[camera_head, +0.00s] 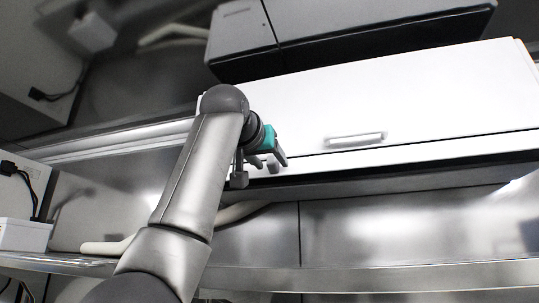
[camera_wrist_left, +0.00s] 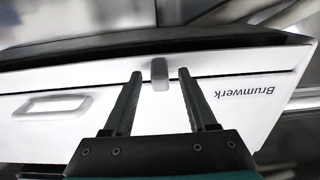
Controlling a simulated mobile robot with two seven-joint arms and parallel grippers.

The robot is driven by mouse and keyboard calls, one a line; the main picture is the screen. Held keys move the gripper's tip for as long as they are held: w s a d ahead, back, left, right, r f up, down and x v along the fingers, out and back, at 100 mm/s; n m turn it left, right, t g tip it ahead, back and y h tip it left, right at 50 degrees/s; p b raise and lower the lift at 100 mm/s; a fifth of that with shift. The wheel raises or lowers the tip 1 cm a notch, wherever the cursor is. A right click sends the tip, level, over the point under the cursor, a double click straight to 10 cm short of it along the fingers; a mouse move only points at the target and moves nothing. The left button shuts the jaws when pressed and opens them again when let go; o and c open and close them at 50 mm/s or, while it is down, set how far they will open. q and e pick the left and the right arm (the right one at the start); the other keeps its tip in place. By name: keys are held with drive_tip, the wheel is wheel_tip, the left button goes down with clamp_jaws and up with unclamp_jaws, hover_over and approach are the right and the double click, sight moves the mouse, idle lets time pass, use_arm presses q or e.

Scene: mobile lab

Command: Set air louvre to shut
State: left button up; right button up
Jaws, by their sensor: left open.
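A small grey tab (camera_wrist_left: 159,76), which looks like the louvre's lever, stands out from the lower front strip of a white cabinet (camera_head: 420,95). The cabinet also shows upside down in the left wrist view (camera_wrist_left: 75,80). My left gripper (camera_wrist_left: 160,90) is open, with one dark finger on each side of the tab. I see gaps between the tab and both fingers; whether the tips reach past it in depth I cannot tell. In the head view my left gripper (camera_head: 262,166) is at the cabinet's lower left edge, and my arm hides that corner. My right gripper is not in view.
The cabinet front has a recessed handle (camera_head: 355,139) and a dark underside. A grey unit (camera_head: 345,35) sits above it. A metal wall and a shelf edge (camera_head: 420,277) lie below. A pale hose (camera_head: 240,212) runs behind my left arm.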

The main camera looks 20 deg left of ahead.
use_arm(q)
clamp_jaws()
idle(0.5)
